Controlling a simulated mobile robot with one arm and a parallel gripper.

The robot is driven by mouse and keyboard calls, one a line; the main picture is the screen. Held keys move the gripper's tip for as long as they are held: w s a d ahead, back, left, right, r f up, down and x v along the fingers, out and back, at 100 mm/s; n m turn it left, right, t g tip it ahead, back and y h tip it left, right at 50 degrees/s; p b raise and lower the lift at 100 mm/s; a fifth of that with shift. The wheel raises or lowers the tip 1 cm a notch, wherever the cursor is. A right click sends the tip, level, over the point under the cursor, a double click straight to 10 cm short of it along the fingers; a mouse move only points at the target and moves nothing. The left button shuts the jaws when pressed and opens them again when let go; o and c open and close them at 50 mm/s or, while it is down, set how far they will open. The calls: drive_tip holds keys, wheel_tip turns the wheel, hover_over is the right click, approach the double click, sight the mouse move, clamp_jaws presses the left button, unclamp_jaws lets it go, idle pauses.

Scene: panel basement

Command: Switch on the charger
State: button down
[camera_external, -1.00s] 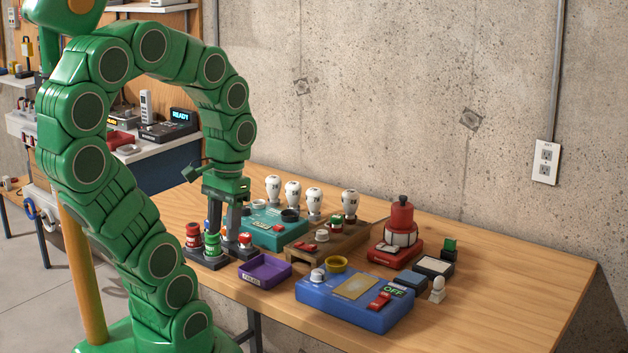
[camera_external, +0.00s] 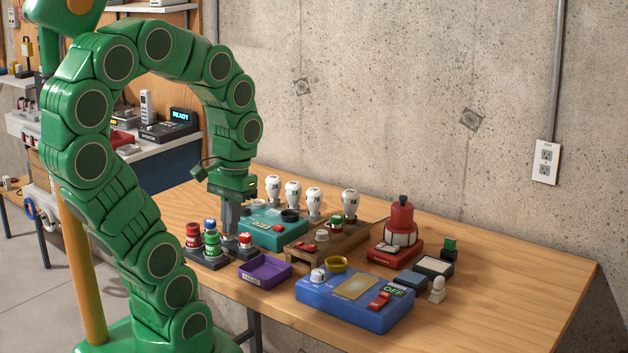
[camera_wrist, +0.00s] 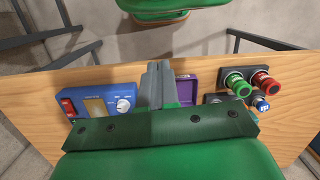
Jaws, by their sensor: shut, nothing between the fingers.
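A teal unit (camera_external: 262,236) with a red switch stands further back. No label that I can read says which is the charger. My gripper (camera_external: 230,240) is shut and empty, pointing down left of the purple tray, apart from the blue unit. In the wrist view the fingers (camera_wrist: 158,68) are together.
Red, green and blue buttons (camera_external: 212,246) stand close to my gripper's left. A purple tray (camera_external: 278,280), a wooden stand (camera_external: 330,243), white bulbs (camera_external: 292,192) and a red device (camera_external: 384,252) crowd the table. The table's right end is clear.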

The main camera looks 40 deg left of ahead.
drive_tip(key=w+d+r+n, duration=0.1)
drive_tip(key=w+d+n, duration=0.4)
drive_tip(key=w, duration=0.1)
drive_tip(key=n+t, duration=0.3)
drive_tip(key=n, duration=0.9)
hover_over(385, 293)
drive_tip(key=s, duration=0.3)
drive_tip(key=shift+w+r, duration=0.2)
drive_tip(key=shift+r, duration=0.15)
drive_tip(key=shift+f, duration=0.1)
drive_tip(key=f, duration=0.4)
drive_tip(key=w+f, duration=0.1)
drive_tip(key=f, duration=0.4)
drive_tip(key=w+f, duration=0.1)
drive_tip(key=f, duration=0.3)
drive_tip(key=shift+f, duration=0.3)
